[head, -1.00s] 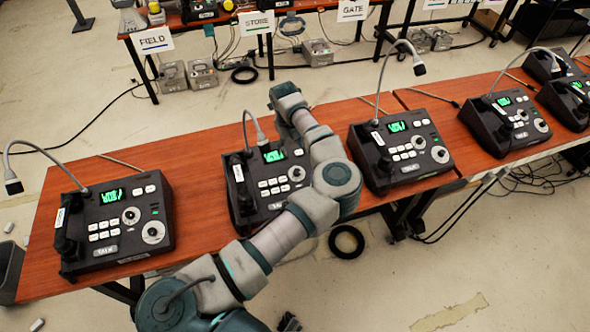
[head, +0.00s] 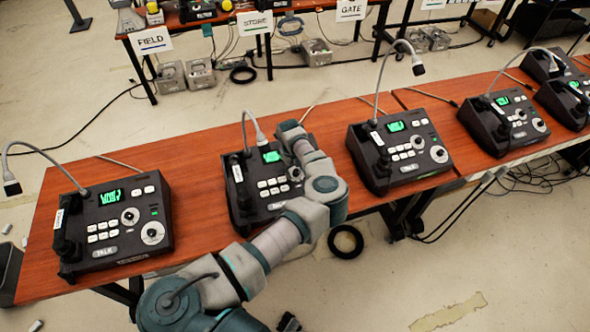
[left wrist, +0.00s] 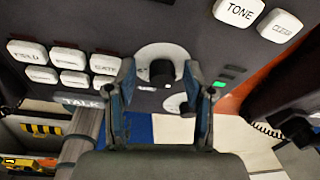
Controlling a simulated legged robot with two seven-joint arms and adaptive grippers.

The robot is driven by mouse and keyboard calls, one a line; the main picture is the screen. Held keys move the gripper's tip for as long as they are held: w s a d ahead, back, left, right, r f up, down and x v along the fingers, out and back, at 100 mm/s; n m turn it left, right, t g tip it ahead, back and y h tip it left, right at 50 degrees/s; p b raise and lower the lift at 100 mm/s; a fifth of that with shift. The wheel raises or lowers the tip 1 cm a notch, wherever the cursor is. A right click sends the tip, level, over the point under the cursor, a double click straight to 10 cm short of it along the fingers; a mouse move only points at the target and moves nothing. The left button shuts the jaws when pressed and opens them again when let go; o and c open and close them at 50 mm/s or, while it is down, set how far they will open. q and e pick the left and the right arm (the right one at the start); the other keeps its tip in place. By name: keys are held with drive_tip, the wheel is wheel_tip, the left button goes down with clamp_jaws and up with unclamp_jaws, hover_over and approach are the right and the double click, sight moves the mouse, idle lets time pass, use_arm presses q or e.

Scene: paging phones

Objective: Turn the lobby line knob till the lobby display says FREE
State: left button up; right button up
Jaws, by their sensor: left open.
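My left arm reaches over the second dark desk phone (head: 240,212) from the left, and its wrist hides part of the right side. My left gripper (left wrist: 160,74) is open, with one finger on each side of the upper black knob (left wrist: 164,73) on its white dial. I cannot tell whether the fingers touch it. I cannot tell which phone is the lobby one. My right gripper is not in view.
White keys (left wrist: 73,78) lie left of the dial, and TONE (left wrist: 238,11) lies above right. A gooseneck microphone (head: 252,125) rises behind the phone. Other phones stand left (head: 118,222) and right (head: 400,150) on the red-brown table (head: 190,150). Bare tabletop separates them.

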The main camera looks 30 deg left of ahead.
use_arm(q)
drive_tip(key=shift+d+r, duration=0.1)
drive_tip(key=shift+d, duration=0.2)
drive_tip(key=c, duration=0.7)
drive_tip(key=shift+d, duration=0.15)
clamp_jaws()
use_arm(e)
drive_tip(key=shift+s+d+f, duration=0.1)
